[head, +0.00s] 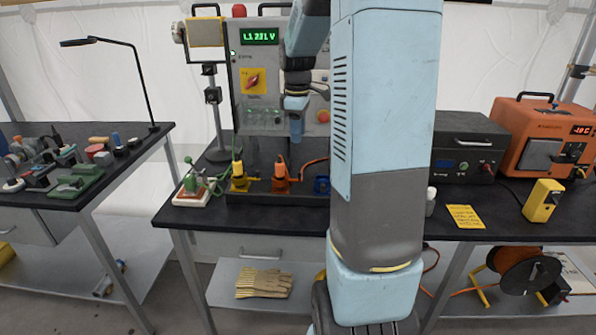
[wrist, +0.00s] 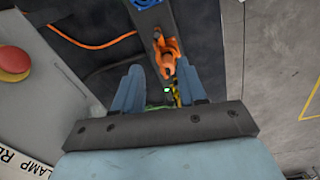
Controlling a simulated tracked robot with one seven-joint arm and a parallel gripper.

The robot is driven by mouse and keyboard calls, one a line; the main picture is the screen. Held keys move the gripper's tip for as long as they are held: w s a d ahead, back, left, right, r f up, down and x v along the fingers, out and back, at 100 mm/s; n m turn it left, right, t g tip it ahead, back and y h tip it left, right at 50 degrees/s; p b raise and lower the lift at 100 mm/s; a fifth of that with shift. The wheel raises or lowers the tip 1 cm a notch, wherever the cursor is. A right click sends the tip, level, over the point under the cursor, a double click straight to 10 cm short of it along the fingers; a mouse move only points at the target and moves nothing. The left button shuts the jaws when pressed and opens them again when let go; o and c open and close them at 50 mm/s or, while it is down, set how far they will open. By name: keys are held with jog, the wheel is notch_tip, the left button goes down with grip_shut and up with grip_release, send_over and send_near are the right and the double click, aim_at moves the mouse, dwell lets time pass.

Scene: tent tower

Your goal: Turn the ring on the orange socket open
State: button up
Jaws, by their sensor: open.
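The orange socket (head: 281,178) stands on a dark rail on the bench, between the yellow socket (head: 239,178) and the blue socket (head: 321,185). In the wrist view the orange socket (wrist: 166,52) shows just beyond my fingertips, near the middle. My gripper (head: 296,138) hangs above and slightly right of the orange socket in the head view. In the wrist view my gripper (wrist: 159,70) is open, with nothing between its fingers. It looks apart from the socket. The ring's setting is too small to tell.
A grey control panel (head: 245,80) with a red stop button (wrist: 13,63) stands close behind the sockets. An orange cable (wrist: 95,45) runs beside them. A yellow card (head: 465,216) lies on the bench at right.

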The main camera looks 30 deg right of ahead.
jog(key=f, duration=0.1)
send_near(287, 178)
jog(key=d+f, duration=0.1)
jog(key=f, duration=0.1)
jog(key=s+d+f, duration=0.1)
jog(key=f, duration=0.2)
jog(key=d+f, duration=0.1)
jog(key=f, duration=0.1)
jog(key=shift+s+d+f, duration=0.2)
jog(key=shift+s+d, duration=0.05)
jog(key=shift+d, duration=0.15)
jog(key=shift+c, duration=0.4)
grip_shut()
